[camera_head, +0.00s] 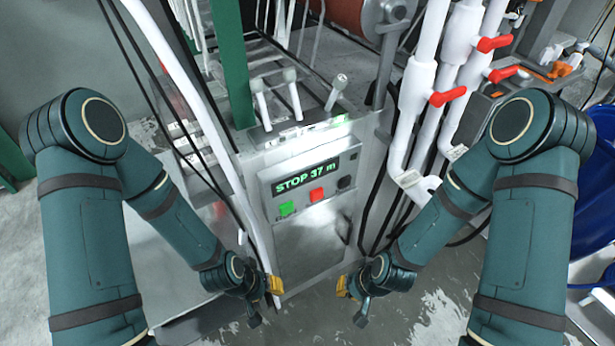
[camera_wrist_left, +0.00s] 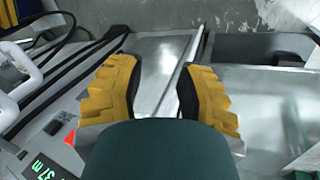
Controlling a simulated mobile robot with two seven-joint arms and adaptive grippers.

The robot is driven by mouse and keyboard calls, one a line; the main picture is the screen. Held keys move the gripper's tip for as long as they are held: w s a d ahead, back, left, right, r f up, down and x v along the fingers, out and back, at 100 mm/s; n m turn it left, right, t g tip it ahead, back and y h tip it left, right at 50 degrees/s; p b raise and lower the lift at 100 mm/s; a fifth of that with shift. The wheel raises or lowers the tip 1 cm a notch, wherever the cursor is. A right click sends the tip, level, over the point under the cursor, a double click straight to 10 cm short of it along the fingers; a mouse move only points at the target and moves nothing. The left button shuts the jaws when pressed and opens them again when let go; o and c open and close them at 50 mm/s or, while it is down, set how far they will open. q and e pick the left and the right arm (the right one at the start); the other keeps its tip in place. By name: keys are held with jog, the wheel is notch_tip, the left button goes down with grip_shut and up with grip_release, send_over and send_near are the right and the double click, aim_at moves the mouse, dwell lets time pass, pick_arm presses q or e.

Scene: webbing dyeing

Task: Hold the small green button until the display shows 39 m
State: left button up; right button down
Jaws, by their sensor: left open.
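The display (camera_head: 305,175) on the grey machine's control panel reads "STOP 37 m" in green. The small green button (camera_head: 286,208) is below the display at the left, with a red button (camera_head: 316,195) and a dark knob (camera_head: 344,182) to its right. My left gripper (camera_head: 266,298) is below and left of the green button, apart from it. In the left wrist view its yellow-padded fingers (camera_wrist_left: 158,80) are spread and empty. Part of the display (camera_wrist_left: 45,168) shows at that view's lower left. My right gripper (camera_head: 350,297) hangs low, right of the panel; its finger opening is unclear.
Three levers (camera_head: 295,97) stand on top of the machine above the panel. White pipes with red valve handles (camera_head: 447,97) rise at the right. A white strand (camera_head: 225,160) runs down left of the panel. A blue drum (camera_head: 592,200) stands at the far right.

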pick_arm(q)
grip_shut()
dwell(1.0)
